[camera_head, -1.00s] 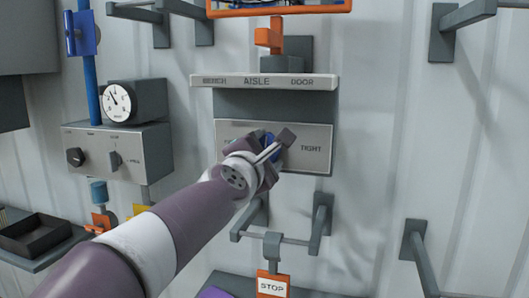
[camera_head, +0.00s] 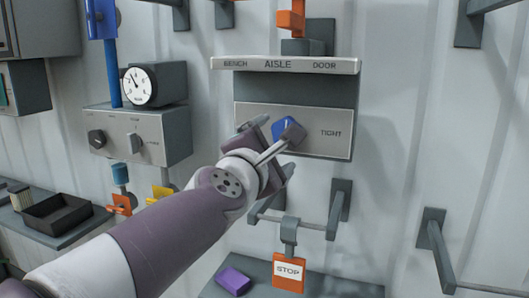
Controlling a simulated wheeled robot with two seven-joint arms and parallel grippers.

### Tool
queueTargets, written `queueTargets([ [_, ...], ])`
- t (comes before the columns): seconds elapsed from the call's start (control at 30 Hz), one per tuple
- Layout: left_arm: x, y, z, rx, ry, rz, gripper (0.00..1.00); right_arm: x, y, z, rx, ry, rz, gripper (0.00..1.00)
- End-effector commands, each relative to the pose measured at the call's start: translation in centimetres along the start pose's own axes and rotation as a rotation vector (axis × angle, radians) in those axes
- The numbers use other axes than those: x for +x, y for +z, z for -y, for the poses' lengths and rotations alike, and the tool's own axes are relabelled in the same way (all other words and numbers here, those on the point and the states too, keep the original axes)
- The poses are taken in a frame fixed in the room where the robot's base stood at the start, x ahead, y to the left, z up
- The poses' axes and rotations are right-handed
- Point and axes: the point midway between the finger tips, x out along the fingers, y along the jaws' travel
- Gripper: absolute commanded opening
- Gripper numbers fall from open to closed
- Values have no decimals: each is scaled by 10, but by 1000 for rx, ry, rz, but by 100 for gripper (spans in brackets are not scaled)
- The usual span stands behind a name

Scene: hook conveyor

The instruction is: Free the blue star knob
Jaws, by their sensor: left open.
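The blue star knob (camera_head: 285,127) is on the grey panel marked TIGHT (camera_head: 331,145), below the sign reading BENCH, AISLE, DOOR. Only part of the knob shows; my left gripper covers its lower part. My left gripper (camera_head: 277,152) is open, in front of the panel and just below and in front of the knob. One finger crosses the knob's lower right edge in the picture. I cannot tell whether the fingers touch it. My right gripper is not in view.
Below the panel are a grey wall rail (camera_head: 335,210), a hanging orange STOP tag (camera_head: 288,271) and a purple block (camera_head: 233,281) on a shelf. At left are a gauge (camera_head: 139,85), a control box (camera_head: 172,135) and a black tray (camera_head: 57,213).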

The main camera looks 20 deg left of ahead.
Motion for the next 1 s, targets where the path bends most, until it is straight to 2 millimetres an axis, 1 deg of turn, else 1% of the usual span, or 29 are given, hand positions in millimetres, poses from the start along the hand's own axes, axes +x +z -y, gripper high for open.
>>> queueTargets([
  [0.03, -12, 1, -2, 1, 0, 1, 89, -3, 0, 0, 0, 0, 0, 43],
  [0.1, -26, 1, -2, -1, -1, 1, 89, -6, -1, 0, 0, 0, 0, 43],
  [0.2, -41, 2, -2, 1, -2, 1, 89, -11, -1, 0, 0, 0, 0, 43],
  [0.3, -49, 1, 0, -1, -2, 1, 89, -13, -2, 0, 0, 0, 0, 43],
  [0.4, -52, 0, 1, -1, -2, 1, 89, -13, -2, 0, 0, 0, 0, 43],
  [0.77, -52, 0, 1, 1, -2, 0, 89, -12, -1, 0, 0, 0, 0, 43],
  [0.83, -52, 0, 2, 42, -7, 3, 89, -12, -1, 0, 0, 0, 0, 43],
  [0.87, -52, 1, 4, 96, -17, 9, 89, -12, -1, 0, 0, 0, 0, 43],
  [0.9, -52, 2, 14, 234, -53, 26, 89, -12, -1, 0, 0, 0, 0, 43],
  [0.93, -51, -1, 32, 393, -109, 42, 89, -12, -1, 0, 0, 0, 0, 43],
  [0.97, -48, -8, 56, 554, -181, 59, 89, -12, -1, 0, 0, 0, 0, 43],
  [1.0, -46, -23, 91, 755, -291, 89, 89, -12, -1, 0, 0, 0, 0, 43],
])
